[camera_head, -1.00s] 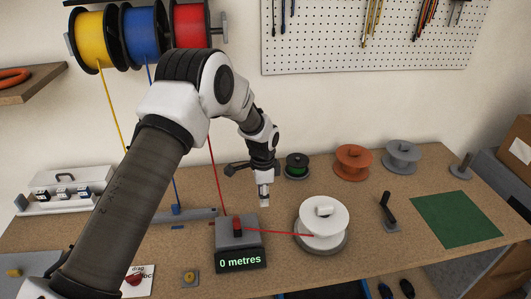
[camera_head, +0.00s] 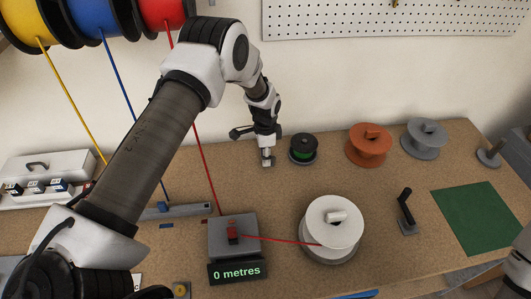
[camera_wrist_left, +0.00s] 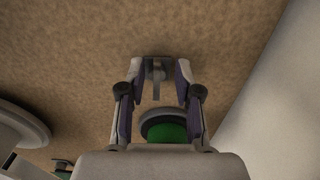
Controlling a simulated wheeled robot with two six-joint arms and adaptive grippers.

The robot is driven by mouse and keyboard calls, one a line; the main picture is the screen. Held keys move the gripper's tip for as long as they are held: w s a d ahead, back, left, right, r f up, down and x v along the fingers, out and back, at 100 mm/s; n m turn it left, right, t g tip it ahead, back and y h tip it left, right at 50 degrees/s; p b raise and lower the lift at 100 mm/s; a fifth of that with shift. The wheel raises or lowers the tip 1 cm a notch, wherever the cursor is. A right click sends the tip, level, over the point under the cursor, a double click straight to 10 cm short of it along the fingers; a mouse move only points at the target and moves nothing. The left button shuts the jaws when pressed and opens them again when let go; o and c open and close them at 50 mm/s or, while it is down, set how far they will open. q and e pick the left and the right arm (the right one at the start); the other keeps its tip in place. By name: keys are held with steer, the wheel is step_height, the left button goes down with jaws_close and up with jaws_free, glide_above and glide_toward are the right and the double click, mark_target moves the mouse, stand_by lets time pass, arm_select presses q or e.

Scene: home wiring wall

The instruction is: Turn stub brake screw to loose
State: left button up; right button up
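My left gripper (camera_head: 267,160) hangs pointing down over the bench, just left of a small black spool with green wire (camera_head: 303,149). In the left wrist view, its two fingers (camera_wrist_left: 157,76) stand apart. A small grey upright piece (camera_wrist_left: 156,74) shows between the fingertips with slim gaps beside it; it may be the stub brake screw, but I cannot tell for sure. The green spool (camera_wrist_left: 165,131) shows lower down between the fingers, partly hidden by the gripper body. The head view does not show the screw clearly. My right gripper is not in view.
A white reel (camera_head: 334,222) and a length counter (camera_head: 233,240) reading 0 metres stand in front, joined by red wire. An orange reel (camera_head: 368,145), a grey reel (camera_head: 424,138), a black crank (camera_head: 406,212) and a green mat (camera_head: 476,218) lie to the right.

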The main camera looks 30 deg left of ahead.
arm_select(q)
steer(key=shift+f, duration=0.15)
steer(key=shift+s+d+r, duration=0.15)
steer(key=shift+d+r, duration=0.05)
steer(key=shift+c, duration=0.3)
jaws_close()
